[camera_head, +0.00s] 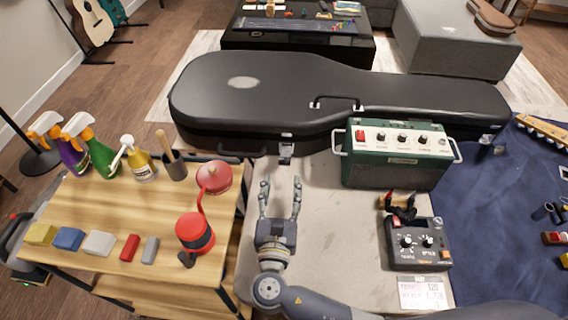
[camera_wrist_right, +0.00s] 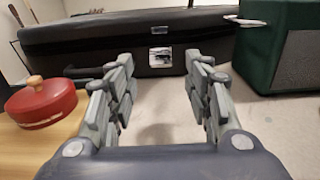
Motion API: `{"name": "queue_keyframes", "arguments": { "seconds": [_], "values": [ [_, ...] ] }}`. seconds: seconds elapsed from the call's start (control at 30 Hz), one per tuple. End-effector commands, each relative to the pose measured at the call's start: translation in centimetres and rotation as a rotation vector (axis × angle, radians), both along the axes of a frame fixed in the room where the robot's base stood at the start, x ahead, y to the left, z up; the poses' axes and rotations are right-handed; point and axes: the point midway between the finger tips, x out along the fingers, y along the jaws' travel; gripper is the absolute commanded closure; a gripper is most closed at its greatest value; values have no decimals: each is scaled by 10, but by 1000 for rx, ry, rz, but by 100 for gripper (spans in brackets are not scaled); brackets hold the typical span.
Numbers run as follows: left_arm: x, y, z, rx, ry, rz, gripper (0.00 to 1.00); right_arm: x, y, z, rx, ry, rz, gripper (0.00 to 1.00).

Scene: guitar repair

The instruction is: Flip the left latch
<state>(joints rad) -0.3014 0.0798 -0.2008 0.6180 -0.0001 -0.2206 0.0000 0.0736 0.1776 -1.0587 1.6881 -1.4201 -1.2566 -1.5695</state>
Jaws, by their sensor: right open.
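A black guitar case (camera_head: 300,95) lies shut on the light bench. Its left latch (camera_head: 286,150), a small silver piece, is on the near side of the case; it also shows in the right wrist view (camera_wrist_right: 160,57), straight ahead between the fingers. My right gripper (camera_head: 281,184) is open and empty, a short way in front of the latch, with its fingers pointing at the case; in the right wrist view the gripper (camera_wrist_right: 160,75) touches nothing. My left gripper is not in view.
A green amplifier (camera_head: 395,155) stands right of the gripper, with a pedal (camera_head: 418,243) nearer. At left, a wooden cart (camera_head: 120,205) holds spray bottles, coloured blocks and a red round container (camera_head: 214,177) close to the gripper. The bench between them is clear.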

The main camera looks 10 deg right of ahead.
Motion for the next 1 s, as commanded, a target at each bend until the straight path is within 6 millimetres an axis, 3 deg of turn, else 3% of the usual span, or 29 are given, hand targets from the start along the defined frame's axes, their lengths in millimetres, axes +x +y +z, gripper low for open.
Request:
{"name": "queue_keyframes", "arguments": {
  "seconds": [0.1, 0.33, 0.5, 0.77, 1.0],
  "values": [
    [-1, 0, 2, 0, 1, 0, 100, 25, -6, 2, -3, -4, -2, 53],
    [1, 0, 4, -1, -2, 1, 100, 59, -12, 1, -1, -1, -1, 53],
    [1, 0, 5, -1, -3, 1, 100, 70, -14, 0, 0, 0, 0, 53],
    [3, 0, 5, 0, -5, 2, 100, 71, -14, 0, 0, 1, 0, 53],
    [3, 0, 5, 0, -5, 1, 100, 71, -14, 0, 0, 1, 0, 100]
  ]
}}
